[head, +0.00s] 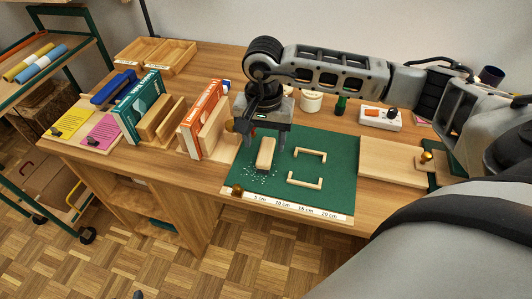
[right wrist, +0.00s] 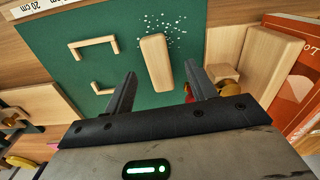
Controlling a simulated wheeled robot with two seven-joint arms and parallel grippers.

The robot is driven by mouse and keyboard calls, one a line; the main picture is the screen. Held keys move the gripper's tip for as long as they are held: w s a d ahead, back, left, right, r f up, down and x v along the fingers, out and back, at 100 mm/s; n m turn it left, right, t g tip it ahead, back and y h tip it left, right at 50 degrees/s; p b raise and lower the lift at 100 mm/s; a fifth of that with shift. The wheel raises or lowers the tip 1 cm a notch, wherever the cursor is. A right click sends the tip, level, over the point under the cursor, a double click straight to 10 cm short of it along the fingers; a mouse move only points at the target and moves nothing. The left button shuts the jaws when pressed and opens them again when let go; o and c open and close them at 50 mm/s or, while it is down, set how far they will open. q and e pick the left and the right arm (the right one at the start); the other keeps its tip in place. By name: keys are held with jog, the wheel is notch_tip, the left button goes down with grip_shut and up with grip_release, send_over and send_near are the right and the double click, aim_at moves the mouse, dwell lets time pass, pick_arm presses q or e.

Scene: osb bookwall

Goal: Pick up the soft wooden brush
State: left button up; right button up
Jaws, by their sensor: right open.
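The wooden brush (head: 265,153) looks like a pale, rounded wooden block lying on the green cutting mat (head: 335,180), with white crumbs scattered around it. In the right wrist view the brush (right wrist: 155,60) lies just beyond the fingertips, roughly between their lines, apart from them. My left gripper is not in view.
Two U-shaped wooden handles (head: 306,184) lie on the mat right of the brush. An orange book (head: 203,118) with wooden bookends stands close on the left, beside a teal book (head: 140,105). A wooden board (head: 392,160) lies to the right.

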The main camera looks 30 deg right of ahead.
aim_at(266, 151)
notch_tip(266, 151, down, 5)
jog(key=shift+d+r+p, duration=0.1)
jog(key=shift+d+p, duration=0.05)
jog(key=shift+p, duration=0.2)
jog(key=c, duration=1.1)
jog(key=shift+r, duration=0.15)
jog(key=shift+r, duration=0.3)
notch_tip(266, 151, up, 2)
jog(key=shift+b, duration=0.45)
jog(key=s+a+r, duration=0.2)
jog(key=a+r, duration=0.1)
jog(key=a, duration=0.1)
jog(key=s+a+r+b, duration=0.1)
jog(key=s+a+r, duration=0.1)
jog(key=a+r, duration=0.1)
jog(key=s+a+r, duration=0.2)
jog(key=a+r, duration=0.2)
jog(key=a, duration=0.1)
jog(key=shift+s+a+b, duration=0.15)
jog(key=shift+s+b, duration=0.15)
jog(key=shift+s, duration=0.1)
